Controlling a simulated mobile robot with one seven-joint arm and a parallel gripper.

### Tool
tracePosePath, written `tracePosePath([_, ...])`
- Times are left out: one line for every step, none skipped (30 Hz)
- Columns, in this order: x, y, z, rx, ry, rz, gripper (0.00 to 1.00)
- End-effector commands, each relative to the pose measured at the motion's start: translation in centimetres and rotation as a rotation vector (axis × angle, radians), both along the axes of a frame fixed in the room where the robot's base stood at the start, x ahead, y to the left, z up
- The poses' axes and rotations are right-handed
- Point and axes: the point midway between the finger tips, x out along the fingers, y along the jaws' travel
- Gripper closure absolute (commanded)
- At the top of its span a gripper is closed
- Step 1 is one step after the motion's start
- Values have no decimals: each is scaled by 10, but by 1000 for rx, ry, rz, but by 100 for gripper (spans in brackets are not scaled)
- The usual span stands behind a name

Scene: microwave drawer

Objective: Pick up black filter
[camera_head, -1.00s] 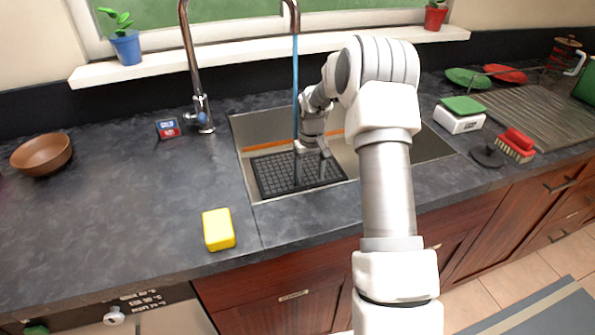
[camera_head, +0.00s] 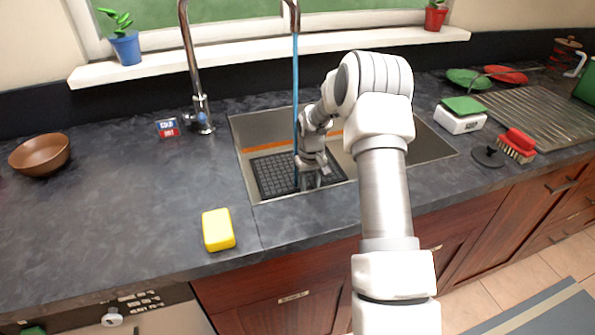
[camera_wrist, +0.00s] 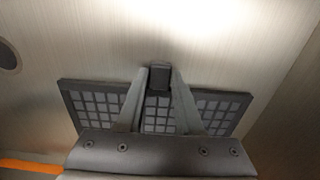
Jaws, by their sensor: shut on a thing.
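The black filter (camera_head: 272,176) is a flat dark grid panel in the left part of the sink. It also shows in the wrist view (camera_wrist: 215,105), behind my fingers. My gripper (camera_head: 308,184) is down at the filter's right part, inside the sink. In the wrist view my gripper (camera_wrist: 158,85) has its two fingers closing in on a small dark block at the middle of the filter's far edge.
The metal sink (camera_head: 240,130) has walls around the filter. A blue stream (camera_head: 296,90) runs from the tap (camera_head: 190,60) close to my gripper. A yellow sponge (camera_head: 218,230) lies on the counter in front. The brown bowl (camera_head: 40,155) stands far left.

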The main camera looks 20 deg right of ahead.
Motion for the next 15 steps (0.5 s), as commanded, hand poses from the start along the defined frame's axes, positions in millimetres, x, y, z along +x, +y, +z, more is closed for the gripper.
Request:
tracePosePath([0, 0, 0, 0, 0, 0, 100])
tracePosePath([0, 0, 0, 0, 0, 0, 100])
tracePosePath([0, 0, 0, 0, 0, 0, 100])
tracePosePath([0, 0, 0, 0, 0, 0, 100])
tracePosePath([0, 0, 0, 0, 0, 0, 100])
tracePosePath([0, 0, 1, 0, -1, 0, 100])
tracePosePath([0, 0, 1, 0, -1, 0, 100])
tracePosePath([0, 0, 1, 0, -1, 0, 100])
tracePosePath([0, 0, 1, 0, -1, 0, 100])
tracePosePath([0, 0, 1, 0, -1, 0, 100])
tracePosePath([0, 0, 1, 0, -1, 0, 100])
tracePosePath([0, 0, 1, 0, -1, 0, 100])
tracePosePath([0, 0, 2, 0, -1, 0, 100])
tracePosePath([0, 0, 3, 0, -2, 0, 100])
tracePosePath([1, 0, 5, -1, -2, 0, 100])
